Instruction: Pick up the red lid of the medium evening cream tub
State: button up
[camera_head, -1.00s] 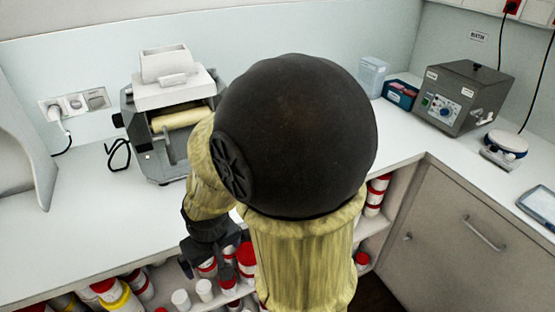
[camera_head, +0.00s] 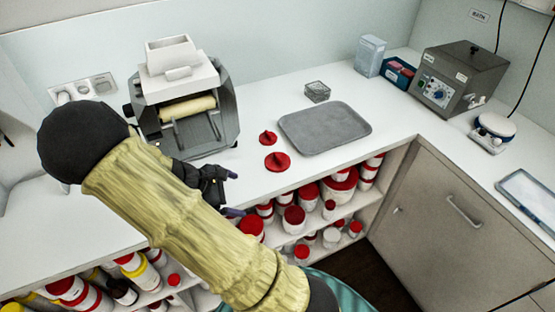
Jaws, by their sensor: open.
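Two round red lids lie on the white counter: a smaller one (camera_head: 267,137) at the back and a larger one (camera_head: 277,161) in front of it. Each has a raised part on top. I cannot tell which belongs to the medium evening cream tub, as no label is readable. My gripper (camera_head: 234,193) is at the counter's front edge, left of and nearer than the larger lid, apart from both. Its dark fingers are spread and nothing shows between them. My arm hides part of the counter and shelves.
A grey tray (camera_head: 325,128) lies right of the lids, with a small mesh box (camera_head: 317,92) behind it. A mill machine (camera_head: 185,105) stands at the left. Several red-topped tubs (camera_head: 294,218) fill the shelves below. A grey bath unit (camera_head: 458,78) stands at the right.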

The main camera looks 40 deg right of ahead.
jog(key=w+r+n+h, duration=0.1)
jog(key=w, duration=0.1)
jog(key=w+d+n+t+h, duration=0.1)
jog(key=w+n+h, duration=0.1)
jog(key=w+r+n+h, duration=0.1)
jog(key=w+n+h, duration=0.1)
jog(key=shift+d+r+t, duration=0.25)
jog(key=shift+r+t, duration=0.05)
jog(key=shift+s, duration=0.1)
jog(key=p, duration=0.2)
send_near(276, 162)
jog(key=shift+x, duration=1.15)
jog(key=shift+d, duration=0.15)
jog(key=shift+p+x, duration=0.85)
jog(key=shift+x, duration=1.7)
